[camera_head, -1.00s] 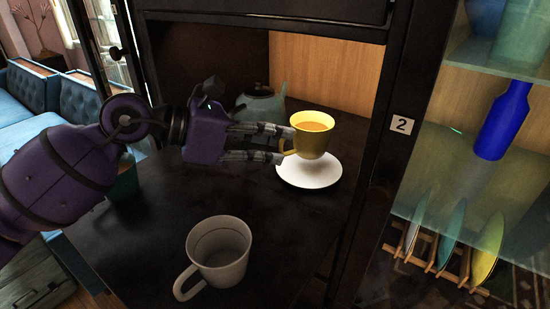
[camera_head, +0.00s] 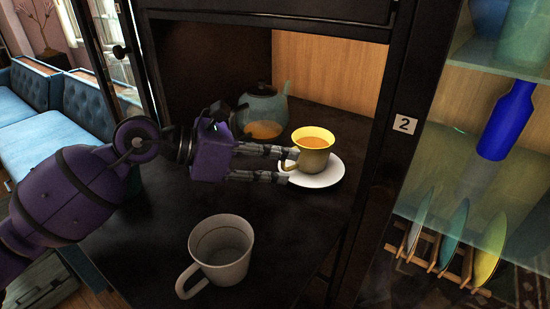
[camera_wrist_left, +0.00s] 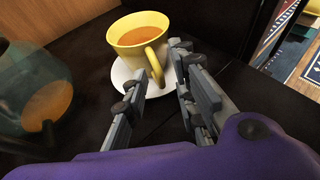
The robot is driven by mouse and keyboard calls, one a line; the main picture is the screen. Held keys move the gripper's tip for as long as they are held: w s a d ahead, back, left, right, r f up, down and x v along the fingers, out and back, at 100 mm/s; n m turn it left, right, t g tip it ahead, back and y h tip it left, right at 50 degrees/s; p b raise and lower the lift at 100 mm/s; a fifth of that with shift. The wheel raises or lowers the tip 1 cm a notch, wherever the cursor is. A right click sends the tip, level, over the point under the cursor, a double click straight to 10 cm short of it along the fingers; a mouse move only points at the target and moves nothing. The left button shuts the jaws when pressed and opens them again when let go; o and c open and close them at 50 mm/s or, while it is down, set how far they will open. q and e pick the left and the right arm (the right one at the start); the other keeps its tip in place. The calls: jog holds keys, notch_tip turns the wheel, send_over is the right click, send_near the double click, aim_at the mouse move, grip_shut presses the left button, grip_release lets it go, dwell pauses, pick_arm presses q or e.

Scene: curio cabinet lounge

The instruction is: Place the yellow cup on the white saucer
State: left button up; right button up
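The yellow cup (camera_head: 313,150) holds an orange-brown liquid and sits upright on the white saucer (camera_head: 325,180), inside the dark cabinet. The cup (camera_wrist_left: 138,38) and part of the saucer (camera_wrist_left: 119,72) also show in the left wrist view. My left gripper (camera_head: 284,165) is at the cup's left side. Its fingers (camera_wrist_left: 158,68) are spread apart, with the cup's handle in the gap near the fingertips and no clear grip on it. The fingers hide part of the saucer. My right gripper is in neither view.
A white mug (camera_head: 221,250) stands in front on the dark surface. A glass teapot (camera_head: 263,108) stands behind my left gripper. A cabinet post labelled 2 (camera_head: 404,125) is to the right, beside glass shelves with a blue bottle (camera_head: 505,120) and plates in a rack.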

pick_arm(q)
jog(key=shift+r, duration=0.2)
jog(key=shift+a, duration=0.4)
jog(key=b+v, duration=0.1)
jog(key=v, duration=1)
jog(key=shift+r+b, duration=0.15)
jog(key=shift+b, duration=0.15)
jog(key=shift+s, duration=0.15)
